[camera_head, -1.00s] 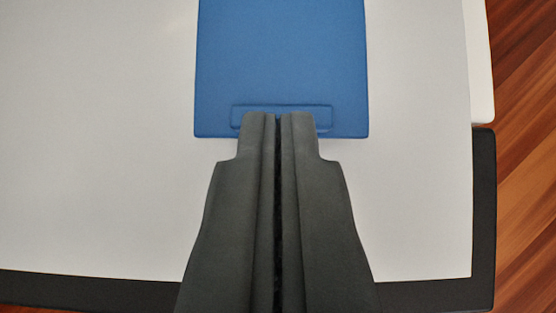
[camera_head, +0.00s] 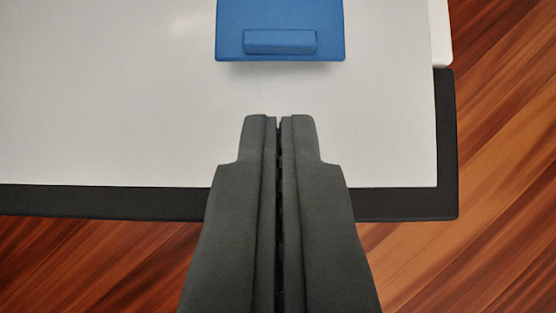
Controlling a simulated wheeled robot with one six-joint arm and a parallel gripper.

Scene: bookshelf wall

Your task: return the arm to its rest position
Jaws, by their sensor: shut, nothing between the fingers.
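My gripper (camera_head: 279,122) shows in the lower middle of the camera_head view. Its two dark grey fingers lie side by side, shut, with nothing between them. The fingertips appear over the white surface, below a blue panel (camera_head: 231,42) in the picture and apart from it. The rest of my arm is not in view.
The blue panel has a raised blue bar (camera_head: 280,41) near its lower edge. A white board (camera_head: 100,100) with a dark border (camera_head: 100,203) fills the upper left. A white piece (camera_head: 440,35) edges its right side. Wooden floor (camera_head: 500,230) lies bare right and below.

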